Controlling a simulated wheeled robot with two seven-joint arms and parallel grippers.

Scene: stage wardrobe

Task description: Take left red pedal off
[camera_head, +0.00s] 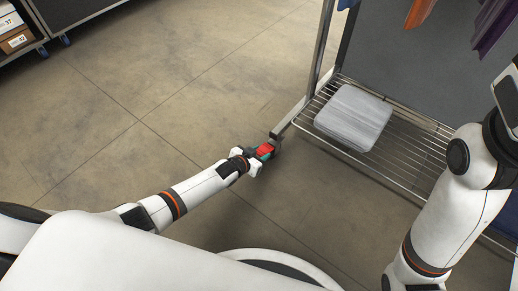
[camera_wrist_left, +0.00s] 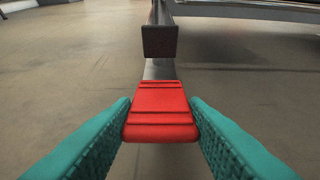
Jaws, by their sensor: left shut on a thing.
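The red pedal (camera_head: 265,149) is at the near left end of the clothing rack's base, low over the floor. In the left wrist view the red pedal (camera_wrist_left: 160,110) shows ridges across its top and lies between two teal finger pads. My left gripper (camera_head: 262,153) is shut on it, and the pads (camera_wrist_left: 160,130) touch its near sides. A metal bar runs on behind the pedal, below a dark square tube end (camera_wrist_left: 159,41). Whether the pedal is still joined to the bar cannot be told. My right arm shows at the right, but its gripper is outside the view.
The rack's wire shelf (camera_head: 415,150) holds a grey folded stack (camera_head: 353,117). A rack upright (camera_head: 320,45) rises close beyond the pedal. Garments hang at the top right. Boxes (camera_head: 15,38) stand on a wheeled shelf at the far left. The floor left of my gripper is clear.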

